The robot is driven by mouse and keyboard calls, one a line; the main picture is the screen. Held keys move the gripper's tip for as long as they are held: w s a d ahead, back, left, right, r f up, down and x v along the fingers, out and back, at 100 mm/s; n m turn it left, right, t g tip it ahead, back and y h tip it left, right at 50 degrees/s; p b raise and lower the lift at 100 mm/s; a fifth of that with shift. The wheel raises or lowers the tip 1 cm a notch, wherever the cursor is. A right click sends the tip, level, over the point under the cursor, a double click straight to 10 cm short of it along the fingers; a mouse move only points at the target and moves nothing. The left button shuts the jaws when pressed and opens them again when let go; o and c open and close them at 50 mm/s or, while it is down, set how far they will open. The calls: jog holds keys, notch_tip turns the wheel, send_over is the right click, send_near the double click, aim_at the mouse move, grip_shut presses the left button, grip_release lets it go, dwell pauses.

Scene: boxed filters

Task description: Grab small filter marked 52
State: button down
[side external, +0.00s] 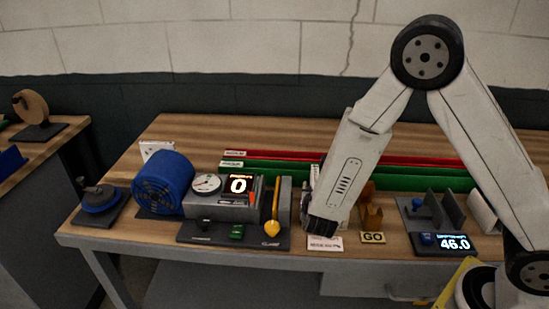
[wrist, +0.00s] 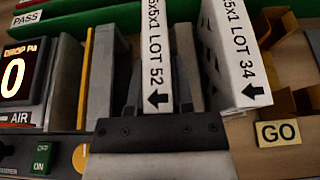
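The filter marked LOT 52 (wrist: 156,45) stands on edge in the middle of the wrist view, its white label facing me with a black arrow at the bottom. My gripper (wrist: 158,92) is right at it, with one dark finger on each side of the label's lower part. Whether the fingers press on it or leave a small gap cannot be told. In the side view my gripper (side external: 322,222) points down and hides most of what is at its tips. A second white filter marked LOT 34 (wrist: 238,70) stands just to the right, apart from the fingers.
Left are a tester with a display reading 0 (side external: 238,185), a yellow lever (side external: 276,203) and a blue blower (side external: 163,184). Right are a GO sign (side external: 373,237) and a display reading 46.0 (side external: 453,243). Red (side external: 400,160) and green (side external: 420,177) rails lie behind.

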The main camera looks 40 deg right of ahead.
jog(key=shift+r, duration=0.2)
dwell(0.3)
jog(key=shift+r, duration=4.8)
